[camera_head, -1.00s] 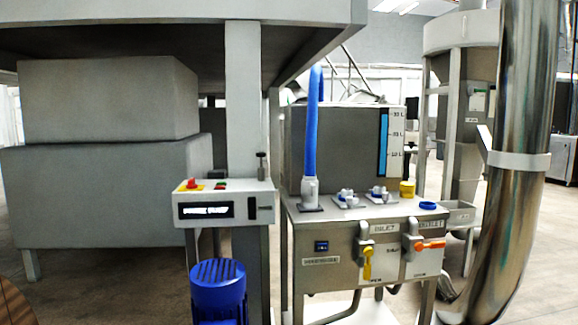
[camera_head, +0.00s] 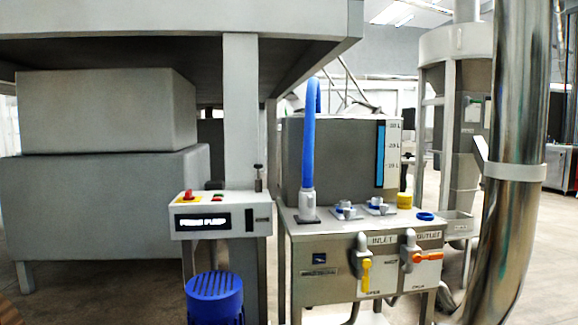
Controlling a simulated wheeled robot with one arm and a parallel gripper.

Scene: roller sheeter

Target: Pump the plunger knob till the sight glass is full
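A small dark plunger knob (camera_head: 258,168) stands upright on a post at the back right of the control box (camera_head: 220,222), whose lit display seems to read "PRIME PUMP". A narrow dark vertical slot (camera_head: 251,218), perhaps the sight glass, is on the box's front at the right; its fill level is too small to tell. A larger blue level strip (camera_head: 381,155) with litre marks is on the grey tank (camera_head: 335,155). My gripper is not in view.
A red button on a yellow plate (camera_head: 188,197) is on the box top. A blue motor (camera_head: 214,298) stands below. The unit at right has a yellow inlet lever (camera_head: 366,275) and an orange outlet lever (camera_head: 428,256). A steel pipe (camera_head: 510,170) stands in front at right.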

